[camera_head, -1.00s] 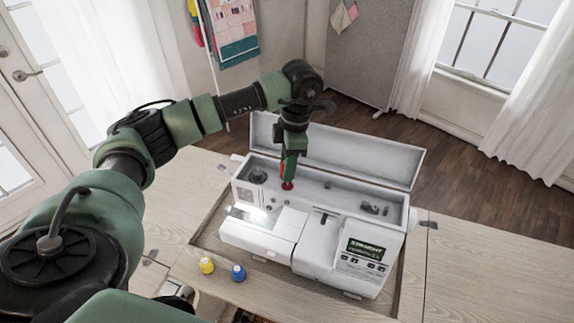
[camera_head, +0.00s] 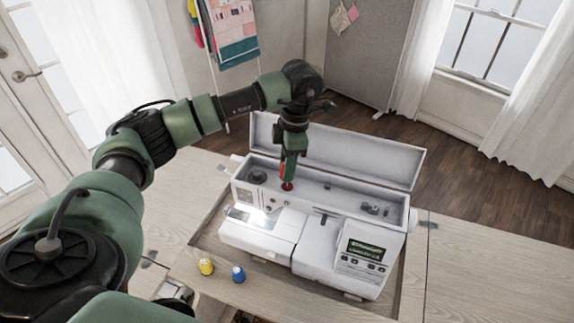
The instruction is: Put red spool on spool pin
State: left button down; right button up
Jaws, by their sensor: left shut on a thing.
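My left gripper (camera_head: 288,182) reaches down from above over the open top of the white sewing machine (camera_head: 330,245). It is shut on the red spool (camera_head: 287,187), which shows as a small red patch at the fingertips, mostly hidden by the gripper. The spool is over the left-middle part of the machine's top compartment; I cannot tell whether it touches anything. Which fitting is the spool pin is too small to tell; small dark parts (camera_head: 374,209) sit at the right of the compartment. My right gripper is not in view.
The machine's lid (camera_head: 335,150) stands open behind the compartment. A yellow spool (camera_head: 206,267) and a blue spool (camera_head: 238,274) stand on the wooden table (camera_head: 455,265) in front of the machine. The table's right part is clear.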

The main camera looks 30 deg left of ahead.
pick_arm(q)
jog(key=shift+f+b, duration=0.65)
jog(key=shift+f, duration=0.1)
dwell(0.3)
jog(key=shift+f+b, duration=0.3)
jog(key=shift+f, duration=0.15)
jog(key=c, duration=0.9)
grip_release()
jog(key=shift+r, duration=0.1)
jog(key=r, duration=0.2)
jog(key=r+b, duration=0.1)
jog(key=r, duration=0.2)
jog(key=r+b, duration=0.1)
jog(key=r, duration=0.1)
jog(key=shift+w+d+r, duration=0.3)
jog(key=shift+w+d, duration=0.05)
